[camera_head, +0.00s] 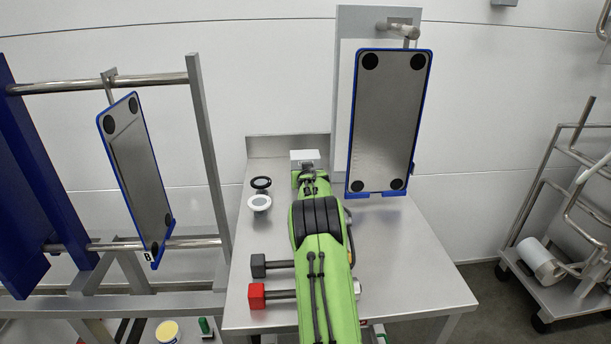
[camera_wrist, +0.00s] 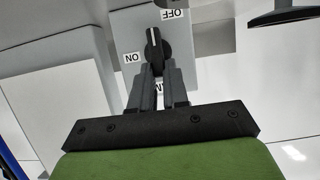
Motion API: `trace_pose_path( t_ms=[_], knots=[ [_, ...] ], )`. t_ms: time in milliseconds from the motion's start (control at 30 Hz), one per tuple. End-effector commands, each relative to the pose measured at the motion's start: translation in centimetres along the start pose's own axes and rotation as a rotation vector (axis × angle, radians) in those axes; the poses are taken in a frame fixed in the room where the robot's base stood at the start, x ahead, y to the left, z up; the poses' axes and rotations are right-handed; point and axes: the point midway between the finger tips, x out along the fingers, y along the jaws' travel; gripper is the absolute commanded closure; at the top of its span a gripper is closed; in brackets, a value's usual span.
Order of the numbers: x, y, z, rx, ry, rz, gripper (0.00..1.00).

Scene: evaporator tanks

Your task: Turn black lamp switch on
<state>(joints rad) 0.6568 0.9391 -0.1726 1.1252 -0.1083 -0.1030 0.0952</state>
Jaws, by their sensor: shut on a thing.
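The black lamp switch (camera_wrist: 153,45) is a round black knob with a pale pointer line, mounted on a light grey box (camera_wrist: 125,30). In the wrist view its line points nearly straight up. An ON label (camera_wrist: 133,58) is to its left and an OFF label (camera_wrist: 172,14) is above right; both look upside down. My gripper (camera_wrist: 157,70) is shut on the knob, with a finger on each side. A further label between the fingers is partly hidden. In the head view the box (camera_head: 304,155) is at the table's back, and my gripper (camera_head: 309,178) reaches it; the knob is hidden.
The metal table (camera_head: 400,270) holds black (camera_head: 261,183) and white (camera_head: 259,203) round pieces, left of my green arm. Dark grey (camera_head: 258,265) and red (camera_head: 257,296) blocks on rods are nearer. A blue-framed panel (camera_head: 385,120) hangs close at right. The table's right side is clear.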

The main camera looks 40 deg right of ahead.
Motion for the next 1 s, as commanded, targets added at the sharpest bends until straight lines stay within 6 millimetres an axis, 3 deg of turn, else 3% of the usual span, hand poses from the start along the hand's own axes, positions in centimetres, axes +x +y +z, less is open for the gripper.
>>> trace_pose_path(
  t_ms=[467, 1000],
  knots=[
    [0.0, -0.4, 0.1, -0.084, 0.000, 0.032, 1.00],
    [0.2, -1.8, 0.6, -0.519, 0.001, 0.212, 1.00]
  ],
)
